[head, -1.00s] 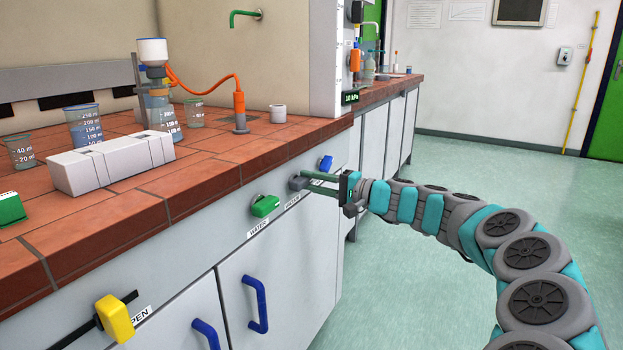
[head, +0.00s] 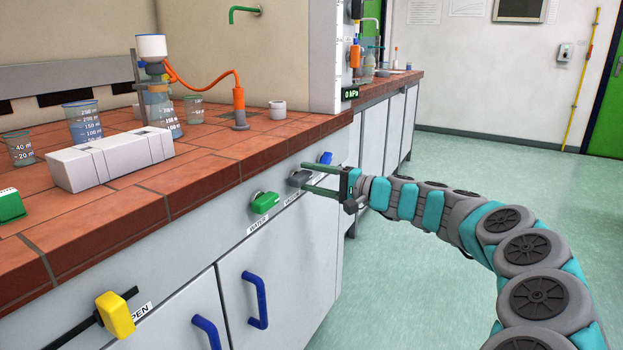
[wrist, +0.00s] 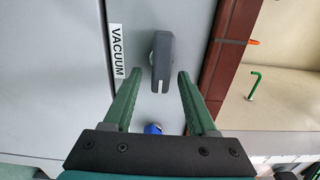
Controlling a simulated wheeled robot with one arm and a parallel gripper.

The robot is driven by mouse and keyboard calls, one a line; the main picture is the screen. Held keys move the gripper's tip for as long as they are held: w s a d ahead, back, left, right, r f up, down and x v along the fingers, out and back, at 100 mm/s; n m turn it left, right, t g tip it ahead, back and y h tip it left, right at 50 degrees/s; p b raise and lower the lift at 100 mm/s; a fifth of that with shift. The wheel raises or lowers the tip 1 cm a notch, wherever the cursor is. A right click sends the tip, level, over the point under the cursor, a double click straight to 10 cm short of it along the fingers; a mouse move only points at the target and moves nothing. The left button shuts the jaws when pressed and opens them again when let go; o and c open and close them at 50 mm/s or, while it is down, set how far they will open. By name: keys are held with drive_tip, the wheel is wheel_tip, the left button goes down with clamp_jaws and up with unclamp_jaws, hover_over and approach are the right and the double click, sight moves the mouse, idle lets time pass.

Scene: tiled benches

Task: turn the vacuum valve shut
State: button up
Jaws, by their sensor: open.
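The vacuum valve is a dark grey bar handle (head: 298,179) on the bench front, between a green handle and a blue handle. In the wrist view the grey handle (wrist: 162,62) lies roughly parallel to the bench edge, its white-marked end toward the blue handle. The VACUUM label (wrist: 117,50) is beside it. My gripper (head: 308,177) is at the handle with its green fingers spread. In the wrist view my open gripper (wrist: 159,75) has one fingertip on each side of the handle's near end, with visible gaps.
The green WATER handle (head: 265,202) is left of the valve and the blue handle (head: 325,158) right of it. A yellow handle (head: 115,314) is at lower left. A display (head: 350,93) appears to read 0 hPa. Glassware (head: 160,105) stands on the tiled bench. The floor at right is clear.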

drive_tip(key=v, duration=0.7)
drive_tip(key=shift+s+d+b, duration=0.2)
drive_tip(key=shift+d+b, duration=0.1)
drive_tip(key=shift+b, duration=0.05)
